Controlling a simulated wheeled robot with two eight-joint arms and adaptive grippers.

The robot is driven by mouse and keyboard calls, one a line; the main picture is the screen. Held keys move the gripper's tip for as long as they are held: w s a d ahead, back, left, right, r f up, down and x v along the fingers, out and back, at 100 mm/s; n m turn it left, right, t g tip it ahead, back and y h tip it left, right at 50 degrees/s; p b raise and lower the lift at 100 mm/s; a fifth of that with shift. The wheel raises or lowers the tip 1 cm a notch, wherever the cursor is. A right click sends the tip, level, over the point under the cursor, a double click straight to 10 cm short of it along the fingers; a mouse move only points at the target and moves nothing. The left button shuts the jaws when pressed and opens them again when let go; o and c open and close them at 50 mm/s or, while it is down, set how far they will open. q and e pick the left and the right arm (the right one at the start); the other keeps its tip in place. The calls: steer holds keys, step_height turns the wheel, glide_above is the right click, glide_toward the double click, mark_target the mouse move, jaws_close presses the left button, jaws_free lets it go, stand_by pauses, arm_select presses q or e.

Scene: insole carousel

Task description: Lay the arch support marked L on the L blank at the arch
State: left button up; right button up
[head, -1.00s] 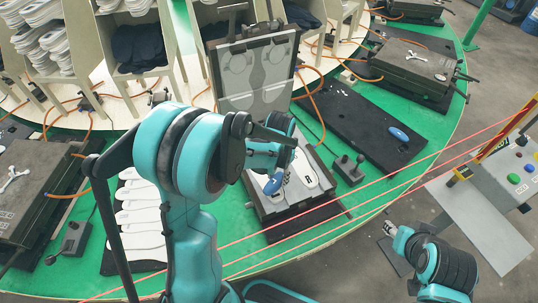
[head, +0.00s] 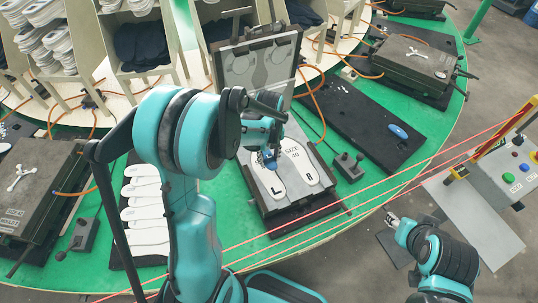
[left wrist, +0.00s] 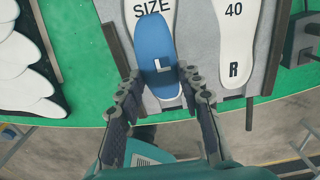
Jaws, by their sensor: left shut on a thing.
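The blue arch support marked L (left wrist: 157,55) is held between the fingers of my left gripper (left wrist: 160,80) in the left wrist view. It lies over the white L blank (left wrist: 128,10) and covers much of it; whether it touches is unclear. In the head view the L blank (head: 267,184) lies in the open press beside the R blank (head: 308,170). My left gripper (head: 270,155) is over its upper part, largely hiding the support. My right gripper (head: 391,218) is off the table at the lower right, far from the blanks; its fingers are too small to read.
Another blue support (head: 398,132) lies on the black mat (head: 355,115) right of the press. The raised press lid (head: 255,70) stands behind the blanks. White insoles (head: 145,215) lie at left. A joystick box (head: 348,168) stands close to the press.

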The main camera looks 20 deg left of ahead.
mark_target(269, 176)
arm_select(q)
steer(key=shift+f, duration=0.15)
stand_by(0.3)
step_height(269, 176, down, 8)
steer(key=b, duration=0.7)
steer(key=shift+f+b, duration=0.15)
steer(key=shift+b, duration=0.2)
steer(key=shift+s, duration=0.15)
steer(key=shift+o, duration=0.2)
steer(key=o, duration=0.7)
steer(key=shift+o, duration=1)
steer(key=shift+f, duration=0.15)
